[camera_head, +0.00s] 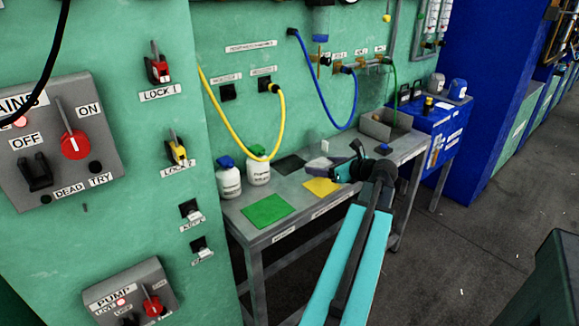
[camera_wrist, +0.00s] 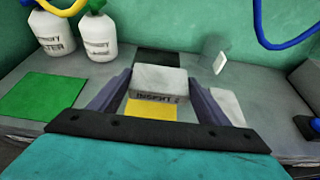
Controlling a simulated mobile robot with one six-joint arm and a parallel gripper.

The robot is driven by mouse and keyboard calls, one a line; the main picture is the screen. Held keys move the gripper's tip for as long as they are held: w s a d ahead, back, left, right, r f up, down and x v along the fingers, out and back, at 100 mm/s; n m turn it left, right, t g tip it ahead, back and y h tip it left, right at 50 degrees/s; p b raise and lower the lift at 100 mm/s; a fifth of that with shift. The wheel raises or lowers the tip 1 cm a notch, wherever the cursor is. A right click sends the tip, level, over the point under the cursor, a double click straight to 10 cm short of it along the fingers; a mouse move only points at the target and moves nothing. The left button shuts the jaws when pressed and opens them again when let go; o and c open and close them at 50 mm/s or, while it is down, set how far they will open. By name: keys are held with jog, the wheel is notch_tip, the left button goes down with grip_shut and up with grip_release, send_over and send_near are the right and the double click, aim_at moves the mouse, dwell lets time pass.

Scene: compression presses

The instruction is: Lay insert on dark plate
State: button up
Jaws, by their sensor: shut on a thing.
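The insert (camera_wrist: 158,82) is a pale grey block with its name on the front face. In the wrist view my gripper (camera_wrist: 156,92) is shut on it, with one finger on each side. The insert is held above the bench, in front of the dark plate and over part of the yellow plate. The dark plate (camera_wrist: 158,57) shows only partly behind the insert. In the head view the dark plate (camera_head: 289,165) lies bare at the back of the bench, and my gripper (camera_head: 325,166) is to its right.
A yellow plate (camera_head: 322,187) and a green plate (camera_head: 265,210) lie on the grey bench (camera_head: 300,208). Two white bottles (camera_head: 229,180) (camera_head: 258,166) stand at the back left. A clear upright piece (camera_wrist: 220,62) stands right of the dark plate. A grey bin (camera_head: 384,127) is farther right.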

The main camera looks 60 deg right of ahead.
jog(key=shift+d, duration=0.1)
send_over(292, 166)
jog(key=s, duration=0.1)
jog(key=shift+s+f+p, duration=0.15)
jog(key=shift+f+p, duration=0.25)
jog(key=shift+f, duration=0.25)
jog(key=shift+w, duration=0.4)
jog(key=shift+w+d+f, duration=0.15)
jog(key=shift+w+f, duration=0.05)
jog(key=shift+w, duration=0.15)
jog(key=shift+s+f, duration=0.15)
jog(key=shift+f, duration=1.45)
jog(key=shift+f, duration=0.1)
jog(key=o, duration=1.4)
jog(key=shift+f, duration=0.1)
jog(key=shift+c, duration=0.2)
